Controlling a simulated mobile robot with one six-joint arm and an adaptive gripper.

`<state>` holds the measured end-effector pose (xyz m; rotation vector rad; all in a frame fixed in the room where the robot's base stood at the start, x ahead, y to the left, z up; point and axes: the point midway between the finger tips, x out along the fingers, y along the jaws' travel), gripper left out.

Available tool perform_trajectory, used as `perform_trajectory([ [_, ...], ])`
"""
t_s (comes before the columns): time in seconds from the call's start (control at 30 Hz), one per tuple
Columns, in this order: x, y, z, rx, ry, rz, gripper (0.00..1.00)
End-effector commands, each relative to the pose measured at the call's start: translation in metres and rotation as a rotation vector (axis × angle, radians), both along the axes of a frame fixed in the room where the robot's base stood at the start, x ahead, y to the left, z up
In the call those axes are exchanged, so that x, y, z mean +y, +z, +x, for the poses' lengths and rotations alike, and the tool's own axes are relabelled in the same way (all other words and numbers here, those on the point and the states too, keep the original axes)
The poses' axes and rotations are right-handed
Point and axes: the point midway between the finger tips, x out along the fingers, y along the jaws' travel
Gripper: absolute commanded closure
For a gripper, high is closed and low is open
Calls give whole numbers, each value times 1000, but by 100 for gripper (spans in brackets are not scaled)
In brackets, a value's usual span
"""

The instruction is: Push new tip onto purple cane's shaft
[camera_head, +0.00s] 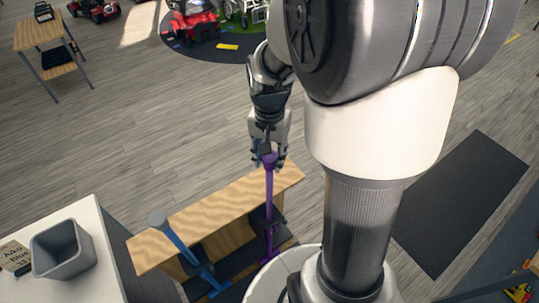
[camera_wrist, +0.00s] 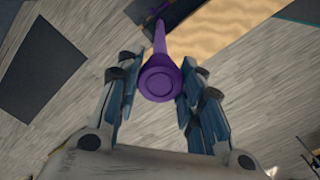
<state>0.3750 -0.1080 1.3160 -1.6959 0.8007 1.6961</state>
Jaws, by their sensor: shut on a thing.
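The purple cane (camera_head: 269,195) stands upside down at the wooden bench, its shaft rising to my gripper (camera_head: 267,158). A wider purple tip (camera_head: 268,158) is at the shaft's top end. In the wrist view the purple tip (camera_wrist: 160,78) shows its round end face between the fingers of my gripper (camera_wrist: 159,77), with the purple shaft (camera_wrist: 159,38) in line beyond it. My gripper is shut on the tip. I cannot tell how far the tip sits on the shaft.
A blue cane (camera_head: 183,247) with a grey tip leans at the left of the wooden bench (camera_head: 215,210). A white table (camera_head: 95,225) with a grey bin (camera_head: 62,248) stands at lower left. A dark mat (camera_head: 465,200) lies at right. Open floor lies behind the bench.

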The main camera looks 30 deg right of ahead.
Motion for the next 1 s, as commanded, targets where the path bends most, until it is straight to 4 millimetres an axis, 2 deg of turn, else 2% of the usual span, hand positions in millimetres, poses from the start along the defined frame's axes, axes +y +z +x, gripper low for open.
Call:
perform_trajectory([
  [0.37,0,-6,0,0,0,0,87],
  [0.4,0,-6,0,0,0,0,63],
  [0.73,0,-5,0,0,0,0,42],
  [0.93,0,-6,0,0,0,0,42],
  [1.0,0,-5,0,0,0,0,38],
])
